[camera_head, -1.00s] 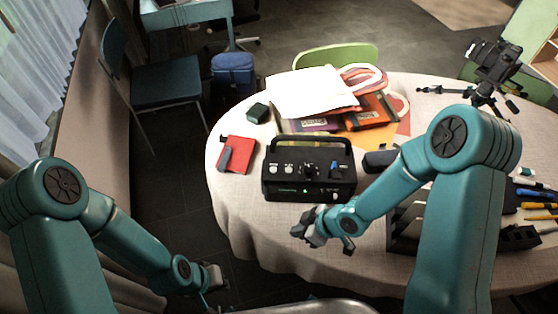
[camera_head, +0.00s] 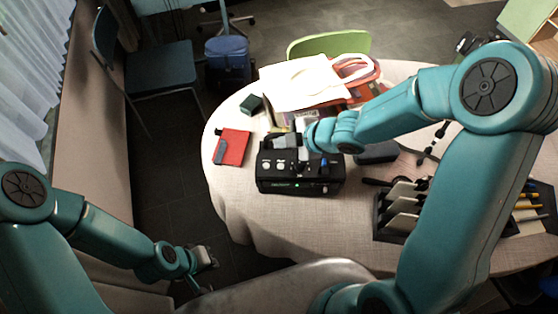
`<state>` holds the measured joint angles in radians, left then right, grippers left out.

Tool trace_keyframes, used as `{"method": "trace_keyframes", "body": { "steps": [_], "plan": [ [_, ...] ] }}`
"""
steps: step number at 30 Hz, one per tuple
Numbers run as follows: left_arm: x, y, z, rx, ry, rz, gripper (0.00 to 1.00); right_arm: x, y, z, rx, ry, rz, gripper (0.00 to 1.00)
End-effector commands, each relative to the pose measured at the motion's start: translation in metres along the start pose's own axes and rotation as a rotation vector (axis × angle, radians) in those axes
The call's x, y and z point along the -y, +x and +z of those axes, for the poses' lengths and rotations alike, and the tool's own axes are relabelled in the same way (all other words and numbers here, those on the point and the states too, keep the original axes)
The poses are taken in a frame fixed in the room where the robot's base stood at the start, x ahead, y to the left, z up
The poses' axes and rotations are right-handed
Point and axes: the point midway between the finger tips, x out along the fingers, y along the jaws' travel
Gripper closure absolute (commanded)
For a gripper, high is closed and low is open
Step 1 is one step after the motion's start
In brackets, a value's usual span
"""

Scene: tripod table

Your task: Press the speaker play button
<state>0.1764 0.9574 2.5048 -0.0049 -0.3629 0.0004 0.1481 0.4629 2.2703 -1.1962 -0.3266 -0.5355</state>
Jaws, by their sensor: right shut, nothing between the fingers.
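The black speaker box (camera_head: 312,183) stands on the round table, with white round buttons (camera_head: 267,163) at the left of its top, a blue control (camera_head: 325,164) at the right and a green light on its front. My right gripper (camera_head: 284,147) is shut and empty above the rear part of the speaker. It hides part of the handle and top; I cannot tell whether it touches anything. My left gripper (camera_head: 203,260) hangs low at the left, away from the table; its jaw state is unclear.
A red notebook (camera_head: 232,147) and a dark green box (camera_head: 251,104) lie left of the speaker. A white bag (camera_head: 300,82) lies behind it. A tool holder (camera_head: 390,221) stands at the right. The cloth in front of the speaker (camera_head: 270,222) is clear.

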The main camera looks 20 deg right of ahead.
Motion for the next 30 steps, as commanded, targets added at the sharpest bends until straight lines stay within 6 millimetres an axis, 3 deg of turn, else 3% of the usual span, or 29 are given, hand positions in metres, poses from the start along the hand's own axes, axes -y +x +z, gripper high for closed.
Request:
{"method": "trace_keyframes", "body": {
  "steps": [14,30],
  "plan": [
    [0.004,0.011,0.0,0.0,0.0,0.0,1.0,0.005,0.01,0.008,-0.001,0.0,-0.003,1.0],
    [0.028,0.078,-0.002,0.0,0.0,0.0,1.0,0.04,0.06,0.044,-0.001,0.0,-0.003,1.0]
  ]
}}
